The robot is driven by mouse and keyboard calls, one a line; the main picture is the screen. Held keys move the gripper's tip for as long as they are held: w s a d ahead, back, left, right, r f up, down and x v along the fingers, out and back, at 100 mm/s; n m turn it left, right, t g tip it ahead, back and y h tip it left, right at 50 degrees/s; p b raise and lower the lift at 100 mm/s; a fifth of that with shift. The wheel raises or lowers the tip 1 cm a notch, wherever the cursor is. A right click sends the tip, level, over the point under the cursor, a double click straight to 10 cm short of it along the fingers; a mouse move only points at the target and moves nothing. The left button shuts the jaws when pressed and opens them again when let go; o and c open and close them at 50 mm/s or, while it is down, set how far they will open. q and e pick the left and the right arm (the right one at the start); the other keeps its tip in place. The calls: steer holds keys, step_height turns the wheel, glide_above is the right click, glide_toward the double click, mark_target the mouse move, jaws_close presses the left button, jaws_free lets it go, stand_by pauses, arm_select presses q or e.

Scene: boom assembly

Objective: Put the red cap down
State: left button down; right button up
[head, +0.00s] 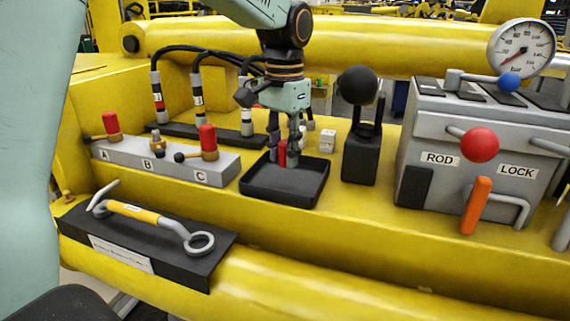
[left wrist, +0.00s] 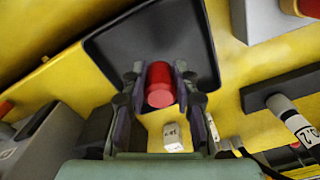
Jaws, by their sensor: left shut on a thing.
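The red cap (head: 282,153) is held between the fingers of my left gripper (head: 286,158), low over the black tray (head: 270,194). In the left wrist view the red cap (left wrist: 160,86) sits between the two fingers of the gripper (left wrist: 159,72), with the dark tray (left wrist: 120,45) behind it. I cannot tell whether the cap touches the tray floor. The grey valve block (head: 140,160) carries red caps at A (head: 111,124) and C (head: 208,138); the fitting at B (head: 157,141) has no red cap. My right gripper is not in view.
A small white cube (head: 327,140) stands behind the tray. A black stand with a ball top (head: 358,150) is to its right, then the grey lever box (head: 430,125) with a gauge (head: 522,50). Hoses on plugs (head: 197,95) stand behind.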

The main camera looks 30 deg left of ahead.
mark_target(284, 154)
arm_select(q)
steer(key=shift+s+d+f, duration=0.1)
steer(key=shift+d+f, duration=0.05)
steer(key=shift+f, duration=0.45)
steer(key=shift+d+f, duration=0.1)
steer(key=shift+f, duration=0.9)
steer(key=shift+w+a+f, duration=0.25)
steer(key=shift+a, duration=0.05)
steer(key=shift+s+f, duration=0.1)
steer(key=c, duration=1.1)
jaws_free()
steer(key=shift+d, duration=0.25)
steer(key=shift+o, duration=0.4)
steer(key=shift+a, duration=0.2)
steer(key=r, duration=1.2)
steer(key=shift+d+r+b, duration=0.2)
steer(key=shift+r+b, duration=0.05)
steer(key=shift+b, duration=0.15)
